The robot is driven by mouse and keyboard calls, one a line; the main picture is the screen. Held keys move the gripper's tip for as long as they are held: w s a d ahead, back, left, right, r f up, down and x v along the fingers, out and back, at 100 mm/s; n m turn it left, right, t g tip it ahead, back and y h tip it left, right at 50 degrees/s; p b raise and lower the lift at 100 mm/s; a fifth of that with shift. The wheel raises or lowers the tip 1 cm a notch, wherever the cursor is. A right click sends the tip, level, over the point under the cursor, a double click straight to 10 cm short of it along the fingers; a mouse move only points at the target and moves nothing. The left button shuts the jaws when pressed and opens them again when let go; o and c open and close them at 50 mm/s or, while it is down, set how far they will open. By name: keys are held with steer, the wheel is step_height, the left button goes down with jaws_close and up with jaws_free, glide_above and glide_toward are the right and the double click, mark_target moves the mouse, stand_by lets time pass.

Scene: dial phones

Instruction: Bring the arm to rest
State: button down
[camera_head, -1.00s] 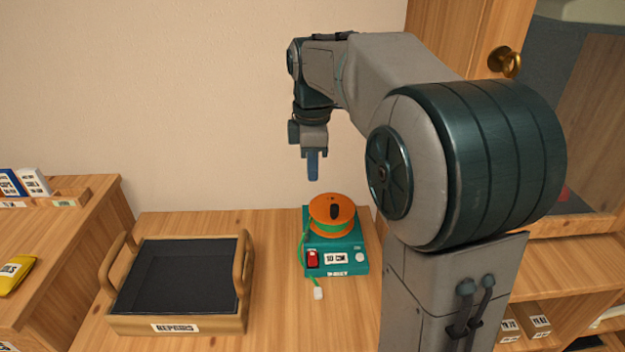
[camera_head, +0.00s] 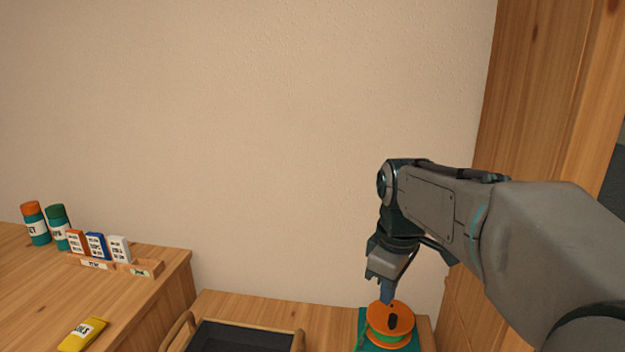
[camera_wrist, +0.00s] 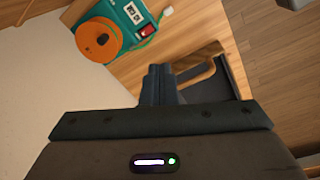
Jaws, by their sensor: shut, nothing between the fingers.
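My gripper (camera_head: 387,292) hangs from the bent arm on the right side of the head view, its blue fingers shut with nothing between them. The fingers also show in the wrist view (camera_wrist: 158,84). In the head view the fingertips overlap the edge of an orange spool (camera_head: 390,322); whether they touch it I cannot tell. The spool, wound with green cord, sits on a teal device (camera_head: 363,323). The wrist view shows the spool (camera_wrist: 93,40) and device (camera_wrist: 128,17) apart from the fingers, up and to the left.
A dark-lined wooden tray (camera_head: 243,337) with handles stands on the bench left of the device. A side counter (camera_head: 150,305) at left holds canisters (camera_head: 36,224), small boxes (camera_head: 97,246) in a rack and a yellow packet (camera_head: 83,334). A wooden panel (camera_head: 535,110) rises at right.

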steer(key=s+m+t+p, duration=0.1)
steer(key=s+m+p, duration=0.6)
steer(key=s+m, duration=0.3)
steer(key=shift+s+d+r+t, duration=0.15)
steer(key=shift+s+t, duration=0.25)
steer(key=shift+s, duration=0.8)
steer(key=c, duration=1.2)
jaws_free()
steer(key=shift+s+f, duration=0.25)
steer(key=shift+s, duration=0.05)
steer(key=shift+c, duration=1)
